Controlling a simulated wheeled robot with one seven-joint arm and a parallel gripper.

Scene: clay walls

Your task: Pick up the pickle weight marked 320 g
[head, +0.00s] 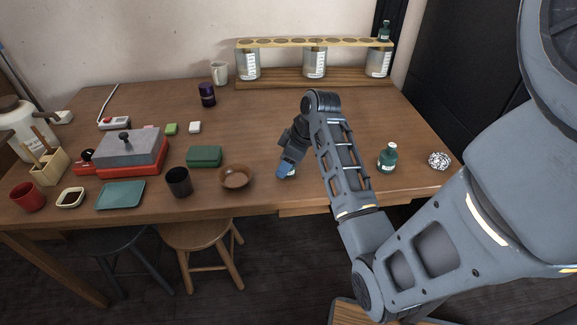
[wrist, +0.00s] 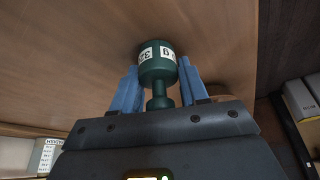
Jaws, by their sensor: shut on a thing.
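A dark green weight (wrist: 157,65) with a narrow neck and a white label shows in the wrist view. The label appears upside down; I can make out "32" and "g", with the rest turned out of sight. My gripper (wrist: 160,92) has its blue fingers shut on this weight, one on either side. In the head view my gripper (head: 286,171) is low over the front of the table, right of the brown bowl, and mostly hides the weight. I cannot tell whether the weight touches the tabletop. Another green weight (head: 388,158) stands on the table right of my arm.
A brown bowl (head: 236,177), a dark cup (head: 178,182) and a green box (head: 204,156) stand left of my gripper. A crumpled foil ball (head: 439,160) lies at the right. The middle back is clear.

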